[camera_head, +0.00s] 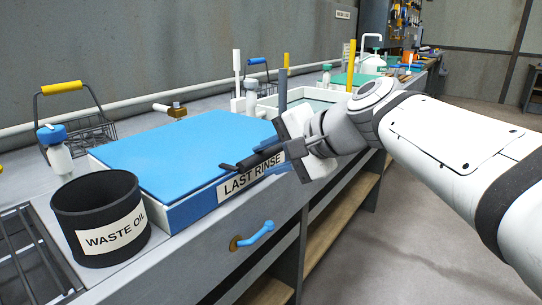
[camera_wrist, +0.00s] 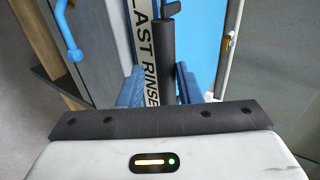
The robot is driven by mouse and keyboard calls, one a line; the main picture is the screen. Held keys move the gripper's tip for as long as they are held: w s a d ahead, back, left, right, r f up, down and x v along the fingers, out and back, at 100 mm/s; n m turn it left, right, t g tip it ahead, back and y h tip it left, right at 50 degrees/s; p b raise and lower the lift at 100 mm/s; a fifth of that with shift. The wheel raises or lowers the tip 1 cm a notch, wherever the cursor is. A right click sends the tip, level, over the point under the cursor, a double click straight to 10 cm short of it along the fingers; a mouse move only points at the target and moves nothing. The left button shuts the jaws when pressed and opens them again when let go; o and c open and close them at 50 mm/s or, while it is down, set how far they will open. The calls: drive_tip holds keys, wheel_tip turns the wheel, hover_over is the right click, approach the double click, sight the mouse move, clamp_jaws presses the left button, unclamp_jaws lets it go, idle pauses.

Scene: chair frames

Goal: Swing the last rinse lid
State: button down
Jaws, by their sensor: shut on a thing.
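The last rinse lid (camera_head: 185,150) is a flat blue panel lying level over a box with a "LAST RINSE" label (camera_head: 250,172) on its front side. A dark bar handle (camera_head: 243,163) runs along the lid's front edge. In the wrist view the dark handle (camera_wrist: 168,55) runs up between my blue fingers, with the label beside it and the blue lid (camera_wrist: 198,45) to the right. My gripper (camera_head: 272,158) is at the front right part of the lid, shut on the handle. In the wrist view my gripper (camera_wrist: 160,85) hides the handle's lower end.
A black "WASTE OIL" bucket (camera_head: 100,215) stands left of the lid. A blue-capped bottle (camera_head: 55,150) and wire basket (camera_head: 88,128) are behind it. A blue lever (camera_head: 256,234) sticks out of the counter front. An open basin (camera_head: 318,95) lies beyond; the floor at right is clear.

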wheel_tip(320, 180, down, 2)
drive_tip(key=shift+s+f+g, duration=0.1)
drive_tip(key=shift+f+g, duration=0.15)
drive_tip(key=shift+g, duration=0.05)
drive_tip(key=c, duration=1.3)
unclamp_jaws()
drive_tip(key=shift+a, duration=0.1)
wheel_tip(320, 180, up, 11)
drive_tip(key=p, duration=0.5)
drive_tip(key=shift+f, duration=0.1)
